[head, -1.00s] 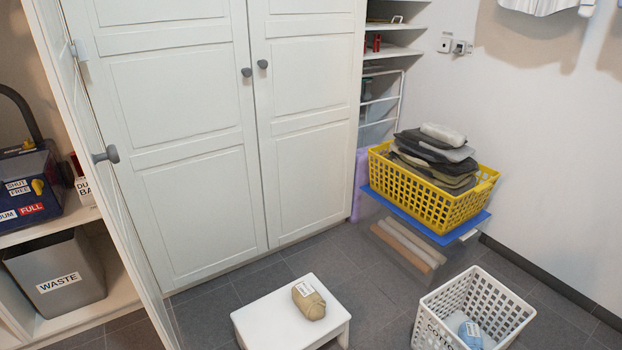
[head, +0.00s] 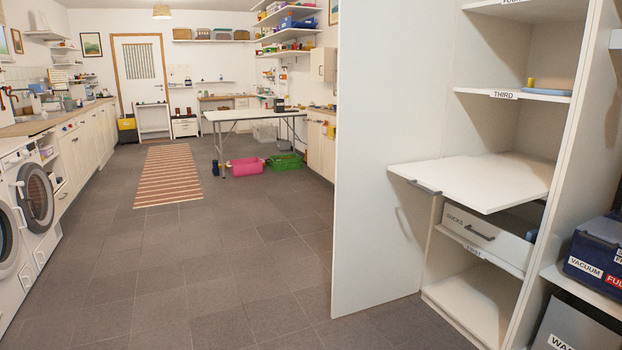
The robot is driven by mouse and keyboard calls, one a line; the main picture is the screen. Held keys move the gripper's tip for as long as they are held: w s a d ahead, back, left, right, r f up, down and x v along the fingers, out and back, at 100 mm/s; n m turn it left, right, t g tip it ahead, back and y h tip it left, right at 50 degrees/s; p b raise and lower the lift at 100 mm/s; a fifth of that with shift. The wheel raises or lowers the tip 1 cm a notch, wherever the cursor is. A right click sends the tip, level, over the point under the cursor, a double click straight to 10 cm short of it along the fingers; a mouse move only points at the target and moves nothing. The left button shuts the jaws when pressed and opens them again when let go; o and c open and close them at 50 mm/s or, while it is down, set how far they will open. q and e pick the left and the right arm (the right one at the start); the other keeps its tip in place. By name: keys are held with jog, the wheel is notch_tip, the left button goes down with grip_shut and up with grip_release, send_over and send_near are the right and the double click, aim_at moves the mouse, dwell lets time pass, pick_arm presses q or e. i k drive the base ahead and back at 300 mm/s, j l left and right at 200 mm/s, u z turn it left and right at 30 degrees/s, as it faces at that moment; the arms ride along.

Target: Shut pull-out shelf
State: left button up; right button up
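The pull-out shelf (head: 470,180) is a white board that sticks out from the tall white cabinet at the right of the head view. A grey handle (head: 425,187) sits on its front edge. Its top is bare. Below it is a drawer labelled SOCKS (head: 487,236), which sits in the cabinet above a lower shelf. Neither of my grippers shows in the head view.
A tall white panel (head: 365,240) stands just left of the shelf. A fixed shelf labelled THIRD (head: 515,95) is above. A vacuum box (head: 598,262) and waste bin (head: 578,328) are at right. The grey floor (head: 200,270) ahead is clear. Washing machines (head: 32,190) line the left.

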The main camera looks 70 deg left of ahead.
aim_at(482, 185)
jog(key=u, duration=1.55)
